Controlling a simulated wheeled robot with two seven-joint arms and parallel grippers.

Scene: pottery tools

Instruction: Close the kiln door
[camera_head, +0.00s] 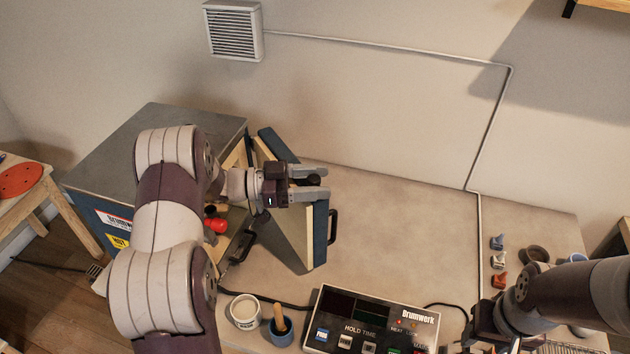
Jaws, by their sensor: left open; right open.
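The kiln (110,160) is a blue box with a grey top at the left, partly hidden behind my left arm. Its door (320,240) stands open, swung out to the right, a blue panel with a cream lining and a black handle (333,226) on its outer face. My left gripper (323,182) is open, with its fingers pointing right across the door's upper part. I cannot tell whether it touches the door. A dark round thing shows between its fingers. My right gripper (482,335) is low at the right, partly cut off by the frame edge, away from the door.
A controller box (372,322) marked Brumwerk stands at the front, with a white jar (244,311) and a blue cup (281,331) beside it. A red ball (220,226) is near the kiln opening. Small cones (498,262) lie at the right.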

